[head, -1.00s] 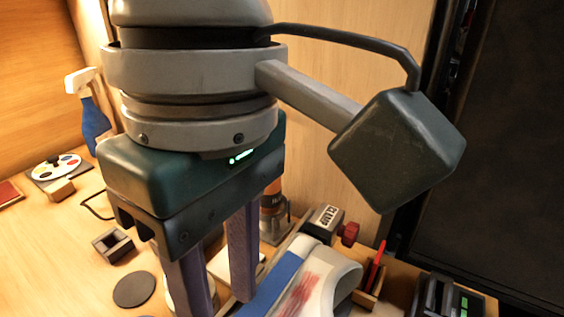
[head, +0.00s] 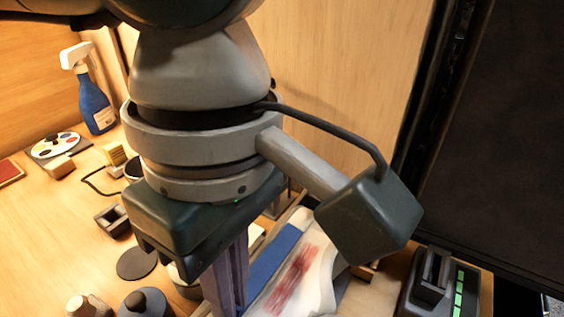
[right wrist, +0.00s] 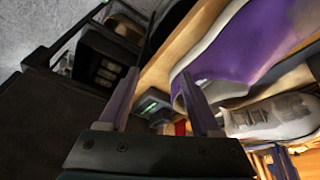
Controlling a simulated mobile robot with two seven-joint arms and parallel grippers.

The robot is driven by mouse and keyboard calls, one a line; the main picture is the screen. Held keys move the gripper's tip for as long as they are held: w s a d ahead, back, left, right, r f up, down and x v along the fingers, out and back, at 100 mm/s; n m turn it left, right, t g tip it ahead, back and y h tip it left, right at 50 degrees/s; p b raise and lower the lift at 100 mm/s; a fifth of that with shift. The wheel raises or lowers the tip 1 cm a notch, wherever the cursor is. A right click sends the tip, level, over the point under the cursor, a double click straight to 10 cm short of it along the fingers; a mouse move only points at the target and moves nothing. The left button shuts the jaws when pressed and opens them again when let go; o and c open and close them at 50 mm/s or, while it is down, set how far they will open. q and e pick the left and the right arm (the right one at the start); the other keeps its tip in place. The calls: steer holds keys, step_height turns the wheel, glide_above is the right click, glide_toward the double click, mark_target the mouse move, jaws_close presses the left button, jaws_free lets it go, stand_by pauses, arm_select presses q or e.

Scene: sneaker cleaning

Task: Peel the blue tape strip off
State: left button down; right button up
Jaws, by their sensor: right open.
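The blue tape strip (head: 272,257) lies in the head view along the left side of a white sneaker (head: 325,272) with a red stain. My left gripper (head: 231,300) points down right beside the strip's near part. Its purple fingers are close together. Its tips are at the bottom of the picture, so I cannot see whether tape is between them. My right gripper shows only in the right wrist view (right wrist: 157,84), open, with nothing between its fingers. A purple-and-white shoe (right wrist: 240,45) is just to the right of it there, with a grey sneaker (right wrist: 270,118) below.
A black device with green lights (head: 445,285) stands at the right, near a dark panel (head: 500,130). A blue spray bottle (head: 92,100), a paint palette (head: 57,146) and a dark round disc (head: 137,263) are on the left. Bottle tops (head: 145,303) stand at the front. The left tabletop has free room.

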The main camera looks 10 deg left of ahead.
arm_select(q)
steer(key=shift+d+r+p, duration=0.2)
steer(key=shift+r+p, duration=0.3)
steer(key=shift+r, duration=0.5)
steer(key=shift+d+r+p, duration=0.2)
steer(key=shift+r+p, duration=0.25)
steer(key=shift+r, duration=0.5)
stand_by(0.6)
steer(key=shift+r, duration=0.1)
step_height(320, 180, up, 4)
steer(key=shift+f+p, duration=0.1)
steer(key=shift+p, duration=0.9)
